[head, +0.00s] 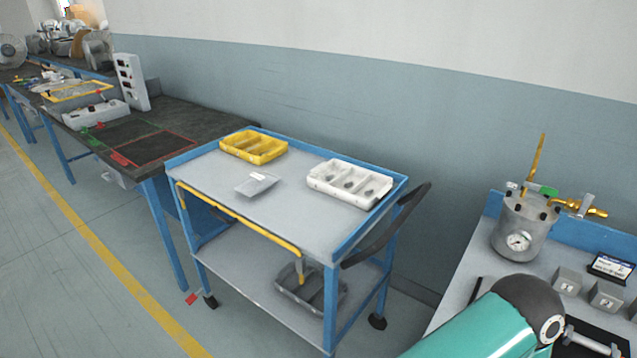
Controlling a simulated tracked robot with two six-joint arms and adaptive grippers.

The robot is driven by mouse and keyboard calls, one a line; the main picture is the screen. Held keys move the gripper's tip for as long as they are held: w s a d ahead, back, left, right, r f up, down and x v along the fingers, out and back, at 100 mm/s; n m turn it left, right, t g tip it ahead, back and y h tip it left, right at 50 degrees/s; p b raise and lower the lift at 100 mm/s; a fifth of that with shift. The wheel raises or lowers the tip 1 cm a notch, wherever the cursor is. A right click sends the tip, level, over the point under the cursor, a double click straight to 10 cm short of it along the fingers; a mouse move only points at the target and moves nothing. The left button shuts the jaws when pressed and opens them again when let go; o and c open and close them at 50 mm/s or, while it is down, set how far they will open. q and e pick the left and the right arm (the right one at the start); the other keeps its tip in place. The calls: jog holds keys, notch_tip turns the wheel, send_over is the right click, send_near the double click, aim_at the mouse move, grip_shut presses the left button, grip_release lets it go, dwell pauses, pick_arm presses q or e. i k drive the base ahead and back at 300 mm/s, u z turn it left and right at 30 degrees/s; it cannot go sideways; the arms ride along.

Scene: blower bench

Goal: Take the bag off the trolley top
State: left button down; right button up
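The bag (257,184), a small flat pale-grey, see-through-looking packet, lies on the grey top of the blue-framed trolley (285,222). It sits near the front edge, in front of and between a yellow compartment tray and a white one, apart from both. I cannot make out what is in it. Neither of my grippers is in view. Only a teal and black link of my own arm shows at the bottom right, well away from the bag.
The yellow tray (235,148) and white tray (317,180) hold small parts. A yellow rail (238,217) runs along the trolley's front; a black handle (392,234) juts right. A dark bench (195,127) adjoins on the left. A metal pot (510,243) stands on the right bench.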

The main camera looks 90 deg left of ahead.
aim_at(257, 183)
jog(key=z, duration=0.45)
jog(key=i, duration=0.2)
jog(key=u, duration=2.8)
jog(key=i, duration=0.2)
jog(key=u, duration=1.3)
jog(key=k, duration=0.35)
jog(key=u, duration=0.5)
jog(key=i, duration=1.4)
jog(key=z, duration=0.45)
